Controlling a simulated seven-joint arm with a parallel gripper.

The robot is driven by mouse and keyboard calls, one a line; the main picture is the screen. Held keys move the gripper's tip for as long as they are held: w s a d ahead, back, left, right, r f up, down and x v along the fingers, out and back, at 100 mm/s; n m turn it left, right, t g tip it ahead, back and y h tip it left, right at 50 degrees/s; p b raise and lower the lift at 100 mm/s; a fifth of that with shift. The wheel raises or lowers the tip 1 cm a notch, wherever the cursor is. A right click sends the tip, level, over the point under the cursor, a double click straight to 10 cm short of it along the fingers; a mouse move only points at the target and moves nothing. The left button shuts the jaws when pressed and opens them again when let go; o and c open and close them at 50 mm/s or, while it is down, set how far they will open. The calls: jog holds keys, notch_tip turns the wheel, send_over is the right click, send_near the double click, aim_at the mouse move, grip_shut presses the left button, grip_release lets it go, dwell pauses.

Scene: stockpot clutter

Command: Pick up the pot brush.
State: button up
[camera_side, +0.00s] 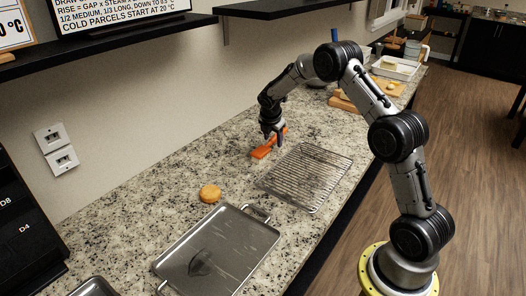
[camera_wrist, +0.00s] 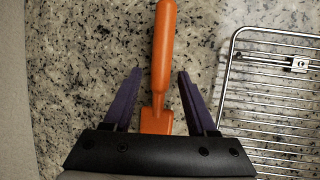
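My gripper (camera_wrist: 160,75) is open, with one purple finger on each side of the tool and a gap to both. In the side view my gripper (camera_side: 273,138) points down over the tool. Whether the fingertips touch the counter cannot be told.
A wire rack (camera_side: 306,175) lies close on the right of the tool. A wall with a shelf (camera_side: 130,40) runs behind. Boards and a white tray (camera_side: 396,68) stand farther along the counter.

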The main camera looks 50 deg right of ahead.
aim_at(274, 136)
grip_shut()
jog(key=shift+r, duration=0.15)
jog(key=shift+r, duration=0.55)
notch_tip(274, 136, up, 2)
jog(key=shift+s+r, duration=0.1)
jog(key=shift+r, duration=0.05)
jog(key=s+a+r, duration=0.6)
jog(key=s+r, duration=0.3)
jog(key=s, duration=0.3)
jog(key=shift+s+a+r, duration=0.15)
jog(key=shift+a+r, duration=0.05)
jog(key=shift+a, duration=0.05)
